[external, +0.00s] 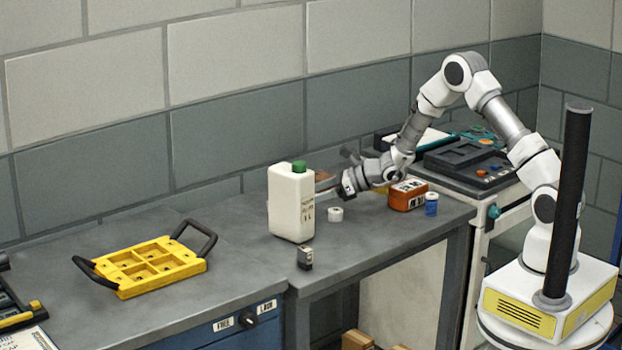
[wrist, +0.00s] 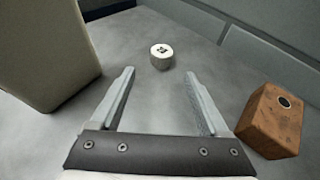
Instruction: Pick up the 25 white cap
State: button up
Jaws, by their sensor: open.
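A small round white cap (external: 335,214) stands on the grey bench, to the right of a white jug. In the wrist view the white cap (wrist: 161,56) lies ahead of my fingertips, roughly midway between them, with dark marks on its top that are too small to read. My gripper (wrist: 158,88) is open and empty, its two grey fingers pointing toward the cap but not around it. In the external view my gripper (external: 330,186) is beside the jug, above and close to the cap; its fingertips are partly hard to make out.
The white jug (external: 291,205) with a green lid stands close on the left; it also shows in the wrist view (wrist: 42,50). A brown block (wrist: 272,118) lies right of my fingers. An orange-brown box (external: 407,195), a blue-labelled pot (external: 431,204) and a yellow tray (external: 150,266) are farther off.

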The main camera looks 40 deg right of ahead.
jog(key=shift+x, duration=3)
jog(key=shift+w+d, duration=0.1)
jog(key=shift+w, duration=0.05)
grip_shut()
